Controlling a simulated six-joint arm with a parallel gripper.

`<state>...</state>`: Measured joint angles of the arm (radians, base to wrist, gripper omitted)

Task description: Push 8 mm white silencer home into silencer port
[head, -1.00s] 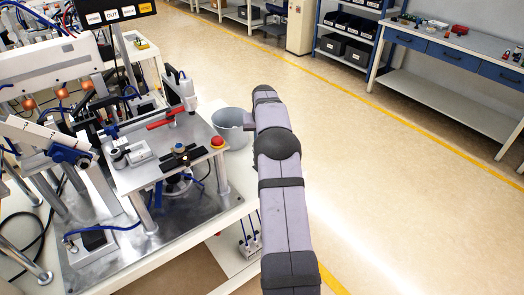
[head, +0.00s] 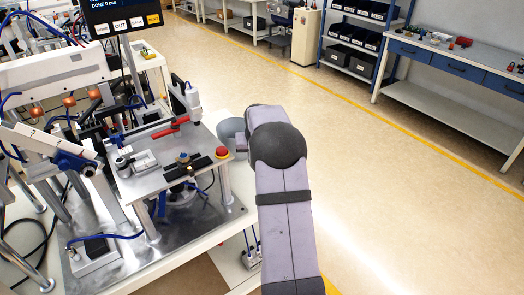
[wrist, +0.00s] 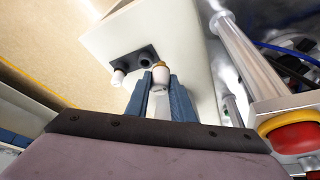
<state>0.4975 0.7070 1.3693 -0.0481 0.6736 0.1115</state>
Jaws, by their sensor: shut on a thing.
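In the wrist view my gripper (wrist: 160,88) is shut on a white silencer (wrist: 161,75) with a brass-coloured end. The silencer stands between the blue fingertips, its brass end toward a dark port block (wrist: 146,58) on the side of a pale panel. The brass end overlaps the right end of the block in the picture; I cannot tell whether it is seated or only in front. Another white silencer (wrist: 118,78) sits at the block's left end. A dark round port shows between them. In the head view my arm hides the gripper, silencer and block.
A red push button (wrist: 298,134) and a metal post (wrist: 245,50) are close on the right in the wrist view. Floor to the right is open.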

